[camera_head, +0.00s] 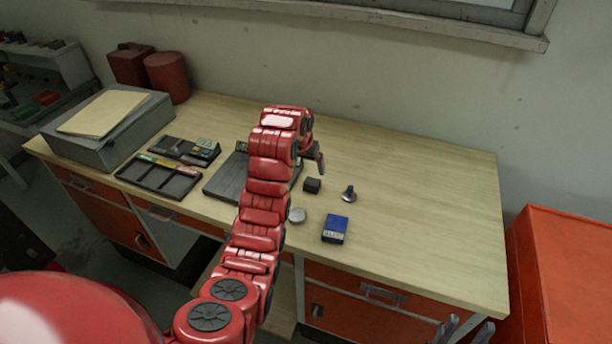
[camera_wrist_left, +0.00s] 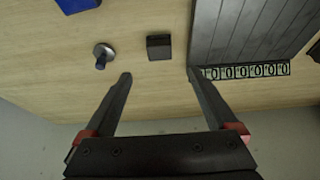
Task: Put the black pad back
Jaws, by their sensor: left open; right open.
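The black pad (camera_head: 312,185) looks like a small dark block lying on the wooden bench (camera_head: 430,190), right of a dark grey grooved plate (camera_head: 224,182). In the left wrist view the pad (camera_wrist_left: 158,47) lies just beyond the fingertips, roughly centred between them and apart from both. My left gripper (camera_head: 317,162) is open and empty over the bench, behind the pad in the head view; its two fingers show clearly in the left wrist view (camera_wrist_left: 160,75). My left arm hides part of the grooved plate. My right gripper (camera_head: 465,332) is open and empty at the bottom right edge, in front of the bench.
A black compartment tray (camera_head: 158,190) and grey case (camera_head: 108,150) are at left. The bench's right side is clear.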

